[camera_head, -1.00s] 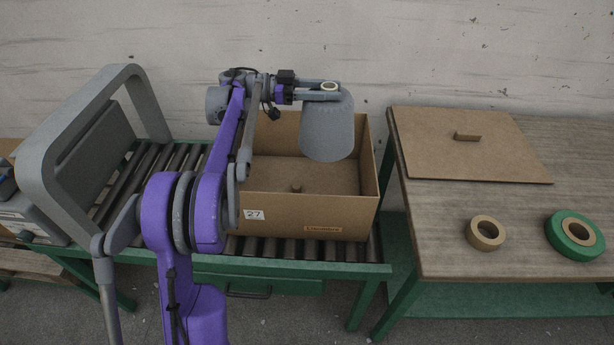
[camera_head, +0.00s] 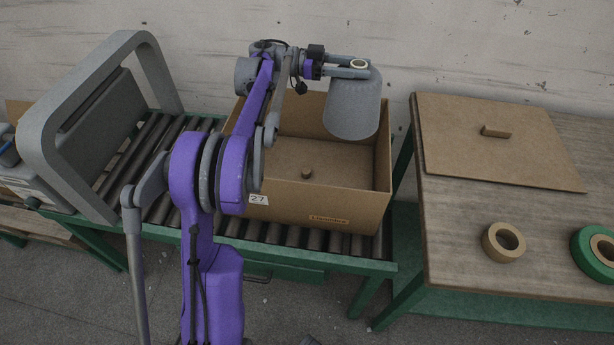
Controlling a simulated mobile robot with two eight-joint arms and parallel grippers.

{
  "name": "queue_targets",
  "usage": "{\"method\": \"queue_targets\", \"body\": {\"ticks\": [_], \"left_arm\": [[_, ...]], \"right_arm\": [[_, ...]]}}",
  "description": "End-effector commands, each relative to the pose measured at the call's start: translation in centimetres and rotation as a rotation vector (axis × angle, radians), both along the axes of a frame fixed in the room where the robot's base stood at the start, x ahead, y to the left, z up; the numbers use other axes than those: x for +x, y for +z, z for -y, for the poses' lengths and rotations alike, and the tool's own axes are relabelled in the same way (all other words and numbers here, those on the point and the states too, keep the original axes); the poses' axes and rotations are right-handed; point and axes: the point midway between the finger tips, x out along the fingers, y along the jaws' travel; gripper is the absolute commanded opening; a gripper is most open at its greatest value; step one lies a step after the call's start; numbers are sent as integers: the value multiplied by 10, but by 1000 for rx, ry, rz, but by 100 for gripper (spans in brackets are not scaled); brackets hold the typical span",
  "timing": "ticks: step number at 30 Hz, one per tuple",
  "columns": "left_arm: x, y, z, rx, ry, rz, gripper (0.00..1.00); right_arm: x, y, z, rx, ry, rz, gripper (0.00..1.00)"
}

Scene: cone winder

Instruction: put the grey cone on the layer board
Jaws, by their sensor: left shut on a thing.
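The grey cone (camera_head: 353,108) hangs with its narrow end up and its wide end down. My left gripper (camera_head: 357,67) is shut on its narrow top end. The cone appears over the right part of an open cardboard box (camera_head: 320,203), and its height above the box is hard to tell. A flat brown board (camera_head: 335,170) with a small knob (camera_head: 306,174) lies inside the box, partly hidden by the box's front wall and my arm. Another flat brown board (camera_head: 465,140) with a small raised handle (camera_head: 496,131) lies on the table at the right. My right gripper is out of view.
The box, marked 27, stands on a green-framed roller conveyor (camera_head: 150,150). A grey arch (camera_head: 42,150) spans the conveyor at the left. A brown tape roll (camera_head: 491,243) and a green roll (camera_head: 582,257) lie on the wooden table (camera_head: 460,265). A wall stands behind.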

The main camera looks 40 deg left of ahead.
Motion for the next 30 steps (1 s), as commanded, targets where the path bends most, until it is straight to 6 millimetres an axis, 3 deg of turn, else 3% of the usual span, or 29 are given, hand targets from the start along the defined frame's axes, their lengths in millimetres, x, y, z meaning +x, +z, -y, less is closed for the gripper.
{"method": "queue_targets", "body": {"ticks": [15,30], "left_arm": [[0,-104,0,-3,0,2,0],[0,-171,0,-2,0,2,0]], "right_arm": [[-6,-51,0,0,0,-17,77],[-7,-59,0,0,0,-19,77]]}}
